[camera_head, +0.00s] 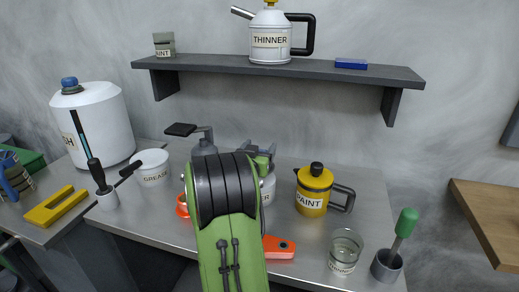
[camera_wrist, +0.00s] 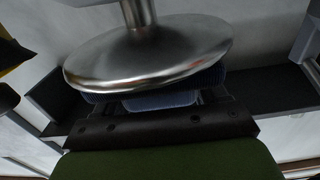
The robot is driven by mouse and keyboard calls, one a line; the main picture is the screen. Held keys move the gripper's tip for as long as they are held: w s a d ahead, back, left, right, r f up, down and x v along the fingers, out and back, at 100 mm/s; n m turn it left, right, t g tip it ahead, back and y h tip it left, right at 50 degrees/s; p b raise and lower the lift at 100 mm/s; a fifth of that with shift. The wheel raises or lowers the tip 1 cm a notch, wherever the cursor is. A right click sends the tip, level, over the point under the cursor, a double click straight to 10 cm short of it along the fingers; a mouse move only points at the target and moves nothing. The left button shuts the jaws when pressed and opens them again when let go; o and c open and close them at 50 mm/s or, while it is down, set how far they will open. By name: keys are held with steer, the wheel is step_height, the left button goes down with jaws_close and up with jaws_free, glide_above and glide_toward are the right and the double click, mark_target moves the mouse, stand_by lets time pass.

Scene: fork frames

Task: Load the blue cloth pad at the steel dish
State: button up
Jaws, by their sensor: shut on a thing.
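The steel dish (camera_wrist: 150,55) is a shiny round disc on a short stem. It fills the upper middle of the wrist view and partly covers what is behind it. A blue ribbed pad (camera_wrist: 165,101) shows just below its rim, between the dark jaws of my gripper (camera_wrist: 158,108). The gripper is shut on this pad. The pad's far part is hidden by the dish, and I cannot tell whether they touch. In the head view my green arm hides the pad, the dish and most of the gripper.
A yellow paint pot (camera_head: 312,190), glass tumbler (camera_head: 345,251) and green-handled tool (camera_head: 405,222) stand right of my arm. A grease tub (camera_head: 151,167) stands left. Above, a dark shelf (camera_head: 225,64) carries a thinner can (camera_head: 269,40) and flat blue block (camera_head: 351,63).

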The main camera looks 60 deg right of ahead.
steer(key=shift+f+b, duration=0.8)
stand_by(0.4)
steer(key=shift+r, duration=0.1)
stand_by(0.4)
steer(key=shift+r+p, duration=2.3)
steer(key=shift+r, duration=1.25)
steer(key=shift+f, duration=0.2)
